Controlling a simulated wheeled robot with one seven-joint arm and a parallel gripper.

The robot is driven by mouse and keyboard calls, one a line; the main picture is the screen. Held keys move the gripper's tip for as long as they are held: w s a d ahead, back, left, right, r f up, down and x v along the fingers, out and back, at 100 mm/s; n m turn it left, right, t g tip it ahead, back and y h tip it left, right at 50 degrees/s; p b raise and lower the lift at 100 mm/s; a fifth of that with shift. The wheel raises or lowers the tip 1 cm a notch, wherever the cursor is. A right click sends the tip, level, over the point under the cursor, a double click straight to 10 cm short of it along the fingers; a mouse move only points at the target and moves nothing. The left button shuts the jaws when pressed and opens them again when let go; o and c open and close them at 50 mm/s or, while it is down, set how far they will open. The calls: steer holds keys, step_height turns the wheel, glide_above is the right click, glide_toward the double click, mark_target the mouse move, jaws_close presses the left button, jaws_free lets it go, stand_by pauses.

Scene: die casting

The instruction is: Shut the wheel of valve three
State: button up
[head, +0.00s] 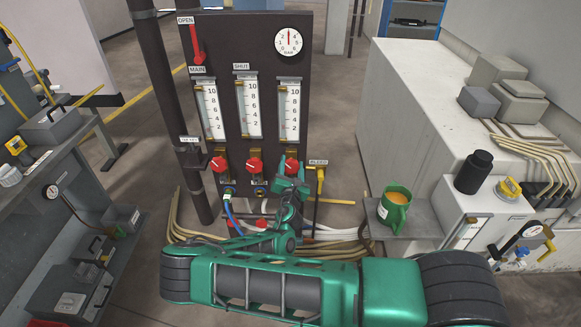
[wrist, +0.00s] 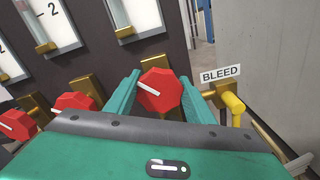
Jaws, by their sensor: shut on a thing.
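The dark valve panel (head: 265,60) stands ahead with three red wheels in a row, each below a scaled tube. The rightmost wheel (head: 291,163), which I take as valve three, is partly hidden by my gripper (head: 290,186) in the head view. In the wrist view, this red octagonal wheel (wrist: 166,95) sits between the two teal fingers of my gripper (wrist: 160,98), one on each side. Its white mark slants to the upper left. The middle wheel (head: 255,165) and left wheel (head: 219,164) are free; they also show at left in the wrist view.
A yellow bleed handle (head: 320,180) is close to the right of my gripper. A red main lever (head: 197,44) and a dial gauge (head: 288,41) are higher on the panel. A green mug (head: 396,212) stands on a grey shelf at right. Hoses run below the valves.

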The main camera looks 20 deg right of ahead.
steer(key=shift+m, duration=0.3)
steer(key=m, duration=0.3)
steer(key=shift+d+m, duration=0.15)
steer(key=shift+m, duration=0.15)
steer(key=shift+s+d+f+m, duration=0.1)
steer(key=shift+f+m, duration=0.05)
steer(key=shift+m, duration=2.05)
steer(key=shift+o, duration=0.2)
steer(key=o, duration=1)
steer(key=v, duration=1)
steer(key=shift+s+a, duration=0.2)
steer(key=shift+s, duration=0.1)
